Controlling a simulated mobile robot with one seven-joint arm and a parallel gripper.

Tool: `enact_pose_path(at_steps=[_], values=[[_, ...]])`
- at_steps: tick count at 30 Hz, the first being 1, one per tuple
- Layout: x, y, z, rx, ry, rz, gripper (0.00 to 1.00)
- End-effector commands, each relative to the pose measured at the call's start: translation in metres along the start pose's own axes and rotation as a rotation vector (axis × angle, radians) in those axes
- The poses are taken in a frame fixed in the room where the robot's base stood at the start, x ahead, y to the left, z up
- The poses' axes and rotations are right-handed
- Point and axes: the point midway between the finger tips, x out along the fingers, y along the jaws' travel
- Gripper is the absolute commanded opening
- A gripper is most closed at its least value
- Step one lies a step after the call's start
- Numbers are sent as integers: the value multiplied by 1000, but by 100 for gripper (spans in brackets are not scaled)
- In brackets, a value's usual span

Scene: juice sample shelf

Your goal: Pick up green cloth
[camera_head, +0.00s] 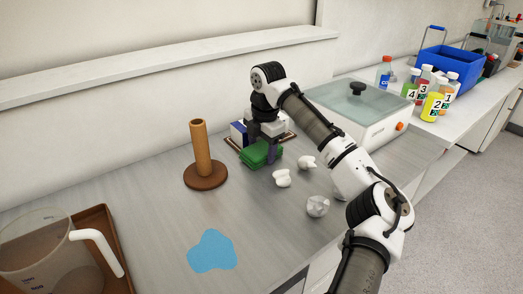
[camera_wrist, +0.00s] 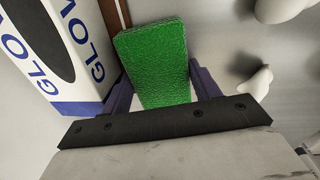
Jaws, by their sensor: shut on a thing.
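The green cloth (camera_head: 260,154) is a folded, thick green pad on the grey counter, below my gripper in the head view. In the wrist view the green cloth (camera_wrist: 155,62) lies between the two purple fingers. My gripper (camera_wrist: 155,88) is shut on the cloth, with one finger at each side of it. In the head view my gripper (camera_head: 264,148) points down at the cloth. I cannot tell whether the cloth is touching the counter or slightly above it.
A glove box (camera_wrist: 62,50) stands close left of my gripper. White crumpled pieces (camera_head: 282,178) lie to the right. A wooden holder (camera_head: 200,150) stands left, near a blue spill (camera_head: 212,251) and a pitcher (camera_head: 40,262). A white lidded device (camera_head: 368,128) and numbered bottles (camera_head: 433,104) are right.

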Motion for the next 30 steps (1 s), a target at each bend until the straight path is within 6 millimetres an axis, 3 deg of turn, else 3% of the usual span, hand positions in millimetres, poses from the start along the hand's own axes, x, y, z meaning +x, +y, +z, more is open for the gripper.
enact_pose_path(at_steps=[5,11,24,30], values=[[-9,2,0,0,-1,2,39],[-38,5,0,-1,-1,3,39],[-153,16,0,1,-5,1,39],[-187,19,0,1,-2,-1,39]])
